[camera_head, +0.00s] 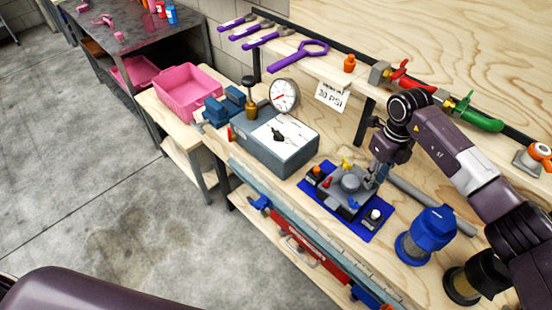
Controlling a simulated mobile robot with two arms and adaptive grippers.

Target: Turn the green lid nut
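A grey lidded device (350,184) sits on a blue mat (372,228) on the wooden workbench. Small coloured knobs stand around its lid: orange (316,170), red (326,183), yellow (346,163) and a white-topped one (375,214). I cannot make out a green lid nut; the device's far right corner is partly covered by my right gripper (377,176). That gripper reaches down at this corner, its fingers too small to tell whether they are open or shut or touch anything. My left gripper is not in view.
Left of the device is a grey box (284,158) with a pressure gauge (284,95). Blue (427,233) and dark (465,283) filter housings stand to the right. A grey pipe, red valve handle (408,82) and green valve handle (478,118) are behind. A pink bin (190,92) is farther left.

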